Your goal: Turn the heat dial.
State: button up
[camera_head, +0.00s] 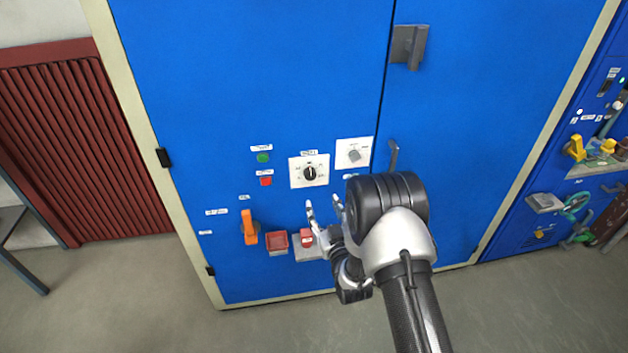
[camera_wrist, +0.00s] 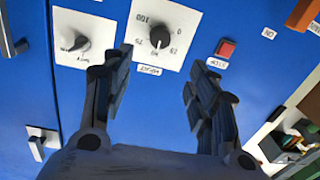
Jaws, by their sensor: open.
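The heat dial (camera_head: 309,173) is a round black knob with a pale pointer on a white numbered plate, set in the blue cabinet front. It also shows in the wrist view (camera_wrist: 159,37), with a HEAT label at the plate's edge. My gripper (camera_head: 324,204) is open and empty, below and slightly right of the dial in the head view. In the wrist view the dial lies between and beyond the two fingertips (camera_wrist: 160,62), and I see no contact. The exact gap to the panel is hard to tell.
A grey knob (camera_head: 354,155) on a white plate sits right of the dial. Left of it are a green button (camera_head: 263,157) and a red button (camera_head: 266,181). An orange handle (camera_head: 249,228), a red box (camera_head: 277,242) and a red push button (camera_head: 306,239) are lower down.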

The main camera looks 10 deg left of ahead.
aim_at(311, 176)
jog(key=b+x, duration=0.3)
jog(key=x, duration=1.1)
jog(key=shift+f, duration=0.1)
jog(key=shift+c, duration=0.5)
jog(key=c, duration=1)
